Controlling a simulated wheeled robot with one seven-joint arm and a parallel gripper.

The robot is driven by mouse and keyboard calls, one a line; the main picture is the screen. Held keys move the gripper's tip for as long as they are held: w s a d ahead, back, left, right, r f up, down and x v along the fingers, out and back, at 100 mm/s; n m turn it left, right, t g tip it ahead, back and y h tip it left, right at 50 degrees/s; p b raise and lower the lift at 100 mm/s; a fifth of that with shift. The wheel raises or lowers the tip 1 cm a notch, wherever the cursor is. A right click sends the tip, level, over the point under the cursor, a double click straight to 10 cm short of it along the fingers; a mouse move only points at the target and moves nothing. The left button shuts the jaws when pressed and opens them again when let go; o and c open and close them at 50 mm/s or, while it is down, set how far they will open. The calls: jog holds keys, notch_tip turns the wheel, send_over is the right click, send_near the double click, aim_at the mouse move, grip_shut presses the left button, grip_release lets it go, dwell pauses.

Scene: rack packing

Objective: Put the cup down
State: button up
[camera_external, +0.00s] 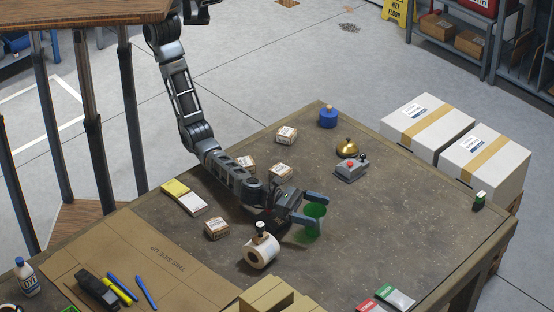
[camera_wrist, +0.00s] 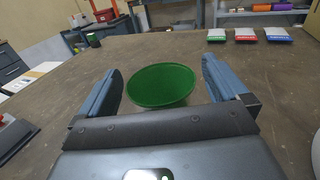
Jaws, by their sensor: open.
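The cup is green. In the external view the cup (camera_external: 314,211) is between the fingers of my gripper (camera_external: 317,208), close to the brown tabletop (camera_external: 390,215). In the wrist view the cup (camera_wrist: 160,85) shows its round rim and green inside, between the two blue-grey fingers of my gripper (camera_wrist: 161,88). The fingers are open, with a gap on each side of the cup. The cup's underside is hidden in the wrist view, so contact with the table cannot be fully seen.
A control box with a red button (camera_external: 351,170), a brass bell (camera_external: 347,148) and a blue container (camera_external: 328,117) stand farther back. The table right of the cup is clear.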

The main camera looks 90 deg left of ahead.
jog(key=v, duration=0.3)
jog(key=shift+r+p, duration=0.1)
jog(key=shift+p, duration=0.3)
jog(key=r+p, duration=0.1)
jog(key=r, duration=0.2)
jog(key=r+p, duration=0.1)
jog(key=r, duration=0.2)
jog(key=shift+w+r, duration=0.25)
jog(key=shift+r, duration=0.1)
